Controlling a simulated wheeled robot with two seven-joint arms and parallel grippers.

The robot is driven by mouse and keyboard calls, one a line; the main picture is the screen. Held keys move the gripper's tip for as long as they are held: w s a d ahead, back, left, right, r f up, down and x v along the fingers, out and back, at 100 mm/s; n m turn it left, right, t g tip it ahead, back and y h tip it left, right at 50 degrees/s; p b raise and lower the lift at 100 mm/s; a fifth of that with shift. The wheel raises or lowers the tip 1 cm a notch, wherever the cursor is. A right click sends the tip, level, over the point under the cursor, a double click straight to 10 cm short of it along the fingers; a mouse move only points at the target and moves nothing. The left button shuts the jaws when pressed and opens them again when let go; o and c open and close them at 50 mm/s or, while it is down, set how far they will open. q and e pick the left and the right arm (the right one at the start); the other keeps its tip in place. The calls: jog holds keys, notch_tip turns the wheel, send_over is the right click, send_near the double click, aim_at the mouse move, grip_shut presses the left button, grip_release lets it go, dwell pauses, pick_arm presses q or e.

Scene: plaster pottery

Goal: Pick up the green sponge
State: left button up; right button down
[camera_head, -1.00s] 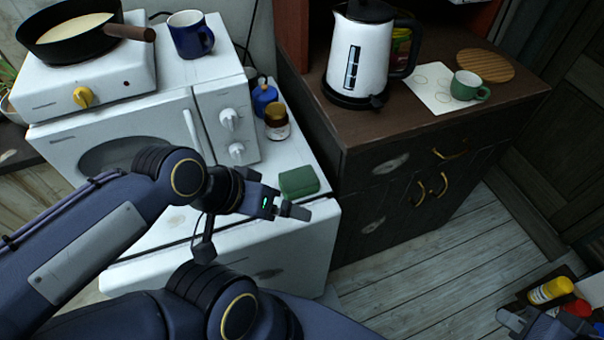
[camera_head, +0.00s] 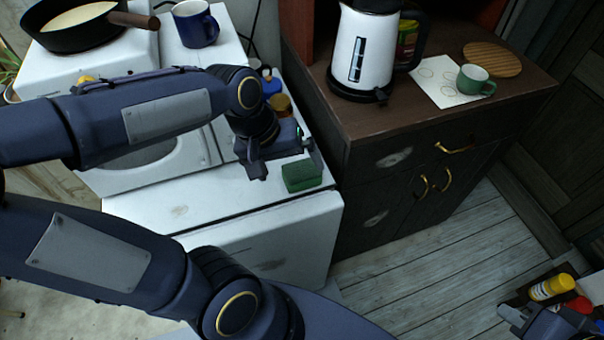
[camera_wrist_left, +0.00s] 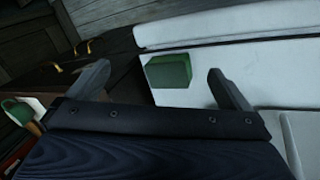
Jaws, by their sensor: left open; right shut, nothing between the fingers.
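The green sponge (camera_head: 302,176) lies on the white top of the stove (camera_head: 215,203), near its right edge. My left gripper (camera_head: 289,168) is open and empty, just above and behind the sponge in the head view. In the left wrist view the sponge (camera_wrist_left: 168,71) shows beyond the fingers and between them, closer to the right finger. I see no contact between the fingers and the sponge. My right gripper (camera_head: 512,316) is partly in view at the lower right corner, away from the sponge.
A blue bottle (camera_head: 271,84) and a small amber jar (camera_head: 281,104) stand behind the sponge. A dark cabinet (camera_head: 440,120) with a white kettle (camera_head: 362,50) and a green mug (camera_head: 475,80) stands close on the right. The white top in front of the sponge is clear.

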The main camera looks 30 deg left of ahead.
aim_at(302, 169)
pick_arm(q)
jog(key=w+f+n+g+y, duration=0.1)
jog(key=w+f, duration=0.1)
jog(key=w, duration=0.1)
jog(key=w+f+n+y, duration=0.1)
jog(key=w+f, duration=0.1)
jog(key=w, duration=0.1)
jog(key=w+f+n+g+y, duration=0.1)
jog(key=w+f+n, duration=0.1)
jog(key=shift+w+a+g, duration=0.3)
jog(key=shift+w+a, duration=0.1)
jog(key=f, duration=0.5)
jog(key=a+f, duration=0.1)
jog(key=f, duration=0.2)
jog(key=shift+w, duration=0.1)
jog(key=c, duration=1)
jog(key=shift+o, duration=0.2)
jog(key=shift+r, duration=0.15)
